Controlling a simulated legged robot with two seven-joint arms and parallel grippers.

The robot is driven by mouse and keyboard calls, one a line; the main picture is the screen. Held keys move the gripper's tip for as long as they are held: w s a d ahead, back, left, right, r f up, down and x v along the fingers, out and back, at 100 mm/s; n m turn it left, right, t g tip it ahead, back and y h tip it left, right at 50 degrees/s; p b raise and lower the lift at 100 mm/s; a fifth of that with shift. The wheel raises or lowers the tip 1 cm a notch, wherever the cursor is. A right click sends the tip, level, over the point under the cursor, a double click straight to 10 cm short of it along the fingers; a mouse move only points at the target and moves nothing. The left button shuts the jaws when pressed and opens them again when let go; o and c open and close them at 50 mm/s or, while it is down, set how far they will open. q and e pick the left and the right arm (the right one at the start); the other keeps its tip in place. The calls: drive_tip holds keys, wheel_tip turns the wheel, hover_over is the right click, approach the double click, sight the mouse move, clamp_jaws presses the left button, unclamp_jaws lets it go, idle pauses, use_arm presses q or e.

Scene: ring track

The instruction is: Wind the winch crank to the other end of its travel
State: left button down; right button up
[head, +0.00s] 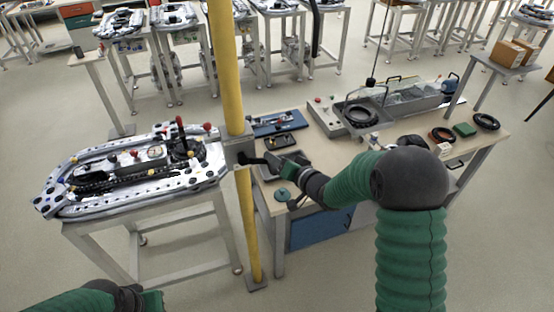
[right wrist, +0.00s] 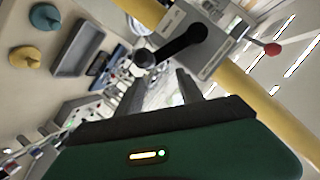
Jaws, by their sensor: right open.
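The winch is a grey box (right wrist: 205,52) fixed to a yellow post; in the head view it (head: 238,152) sits at the post's middle. Its black crank arm (right wrist: 184,42) slants down-left in the right wrist view to a dark round knob (right wrist: 143,58). My right gripper (right wrist: 160,84) is open, its two fingers pointing toward the crank. The knob shows just beyond the left fingertip; I cannot tell whether they touch. In the head view my right gripper (head: 274,163) is beside the winch, over the bench. My left gripper (head: 150,301) is only partly visible at the bottom left; its fingers are not visible.
The yellow post (head: 228,70) stands between a ring-track table (head: 215,178) and a workbench (head: 400,138). Trays, a blue mat (head: 278,123) and a green disc (head: 283,194) lie on the bench near my right gripper. The floor in front is clear.

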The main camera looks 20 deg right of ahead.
use_arm(q)
drive_tip(key=shift+s+a+f+b, duration=0.15)
drive_tip(key=shift+a+f+b, duration=0.05)
drive_tip(key=shift+f+b, duration=0.55)
use_arm(e)
drive_tip(key=v, duration=1.6)
drive_tip(key=shift+s+d, duration=0.2)
drive_tip(key=shift+s, duration=0.05)
drive_tip(key=shift+a, duration=0.1)
